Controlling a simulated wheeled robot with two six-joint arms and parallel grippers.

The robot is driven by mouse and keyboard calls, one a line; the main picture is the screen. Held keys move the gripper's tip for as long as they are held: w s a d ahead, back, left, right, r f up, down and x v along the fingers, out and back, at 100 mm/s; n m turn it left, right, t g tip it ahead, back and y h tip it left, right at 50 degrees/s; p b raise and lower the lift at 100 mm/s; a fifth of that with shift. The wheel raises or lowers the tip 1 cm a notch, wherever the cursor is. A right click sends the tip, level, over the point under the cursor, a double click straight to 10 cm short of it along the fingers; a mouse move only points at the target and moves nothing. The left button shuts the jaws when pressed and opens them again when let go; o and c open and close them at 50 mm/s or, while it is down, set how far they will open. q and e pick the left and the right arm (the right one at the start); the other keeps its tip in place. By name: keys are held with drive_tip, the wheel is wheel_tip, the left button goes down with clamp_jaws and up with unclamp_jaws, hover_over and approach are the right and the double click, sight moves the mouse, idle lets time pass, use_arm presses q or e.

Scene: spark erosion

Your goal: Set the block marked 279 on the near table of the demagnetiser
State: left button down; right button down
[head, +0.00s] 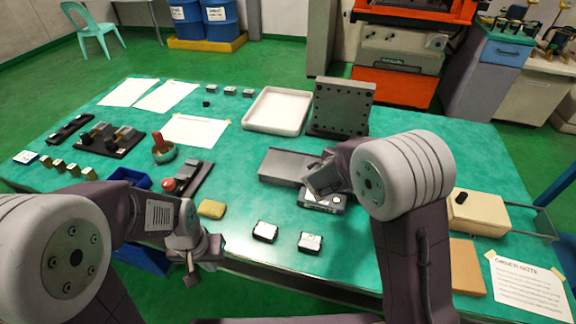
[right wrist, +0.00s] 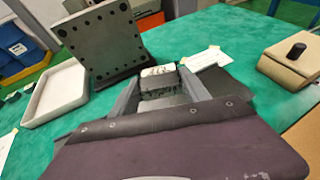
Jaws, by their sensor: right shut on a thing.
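My right gripper (right wrist: 160,82) is shut on a block (right wrist: 158,72) with a pale top bearing dark marks that I cannot read. In the head view the right gripper (head: 322,180) is over a grey unit, which I take for the demagnetiser: a flat grey plate (head: 280,163) with a lower dark-faced part (head: 320,202) on its near side. The arm hides part of it, and I cannot tell whether the block touches it. My left gripper (head: 205,252) hangs at the table's front left edge, away from the unit; its finger gap is unclear.
Two white-topped blocks (head: 265,231) (head: 310,242) lie near the front edge. A yellow sponge-like piece (head: 212,208) lies left of them. A white tray (head: 277,110) and an upright drilled plate (head: 342,105) stand behind. A beige box (head: 478,212) is at right.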

drive_tip(key=s+a+n+t+y+b, duration=0.15)
drive_tip(key=a+n+y, duration=0.25)
drive_tip(key=a, duration=1.2)
drive_tip(key=p, duration=0.1)
hover_over(281, 167)
drive_tip(key=shift+t, duration=0.35)
wheel_tip(281, 167, down, 6)
drive_tip(key=shift+f, duration=0.2)
wheel_tip(281, 167, down, 4)
drive_tip(key=shift+f, duration=0.1)
drive_tip(key=c, duration=0.5)
unclamp_jaws()
